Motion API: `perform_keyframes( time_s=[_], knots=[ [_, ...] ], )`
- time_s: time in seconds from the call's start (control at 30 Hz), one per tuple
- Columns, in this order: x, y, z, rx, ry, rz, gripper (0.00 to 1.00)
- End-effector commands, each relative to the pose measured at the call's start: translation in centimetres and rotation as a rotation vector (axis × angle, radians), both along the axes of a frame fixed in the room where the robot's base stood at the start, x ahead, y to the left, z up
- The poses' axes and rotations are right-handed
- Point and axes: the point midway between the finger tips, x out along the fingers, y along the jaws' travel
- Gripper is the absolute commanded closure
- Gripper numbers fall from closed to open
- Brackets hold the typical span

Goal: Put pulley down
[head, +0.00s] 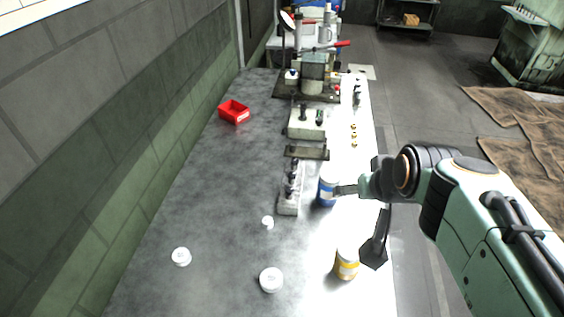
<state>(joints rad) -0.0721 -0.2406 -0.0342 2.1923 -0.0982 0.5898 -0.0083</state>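My gripper (345,190) reaches in from the right over the table's right side. Its tip is at the blue can (326,194), overlapping it in the picture; I cannot tell whether they touch. The fingers are too small to show whether they are open or shut. I cannot make out a pulley in the gripper, nor pick one out with certainty. Round whitish pieces lie on the grey table: one at the left (181,257), one at the front middle (271,281) and a smaller one (267,222) nearer the can.
A yellow-labelled can (346,264) stands near the right edge. A rack with dark pieces (289,205) is left of the blue can. A red bin (234,112) and a press (313,75) are farther back. The table's left part is mostly clear, beside a wall.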

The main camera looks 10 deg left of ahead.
Motion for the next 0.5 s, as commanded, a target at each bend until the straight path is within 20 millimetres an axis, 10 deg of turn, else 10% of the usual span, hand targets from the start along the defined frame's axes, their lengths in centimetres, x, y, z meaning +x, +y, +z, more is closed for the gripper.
perform_keyframes(
  time_s=[0.17, 0.3, 0.5],
  knots=[
    [9.5, 4.3, -2.5, 0.001, -0.078, 0.074, 0.36],
    [14.7, 9.6, -9.0, -0.014, -0.065, 0.16, 0.36],
    [14.4, 15.3, -20.4, -0.067, 0.09, 0.274, 0.36]
  ],
)
